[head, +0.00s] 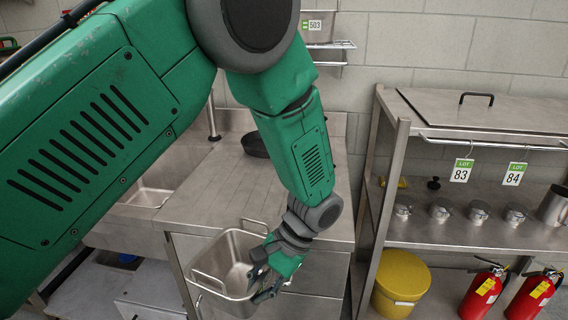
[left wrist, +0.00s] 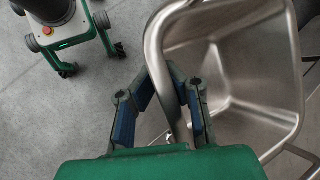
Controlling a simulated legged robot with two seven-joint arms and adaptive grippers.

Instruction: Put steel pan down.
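The steel pan (head: 232,250) is a deep rectangular pan with a loop handle at each end. In the head view it is in front of the steel counter's cabinet, below the countertop, held in the air. My left gripper (head: 265,282) is at its near right side. The pan's empty inside shows to the right. My right gripper is in neither view.
The steel countertop (head: 215,195) has a sink (head: 160,178) at left and a dark round pan (head: 256,144) at the back. A steel shelf (head: 470,232) with several small metal items stands at right. A yellow bucket (head: 401,283) and two red extinguishers (head: 482,293) are below.

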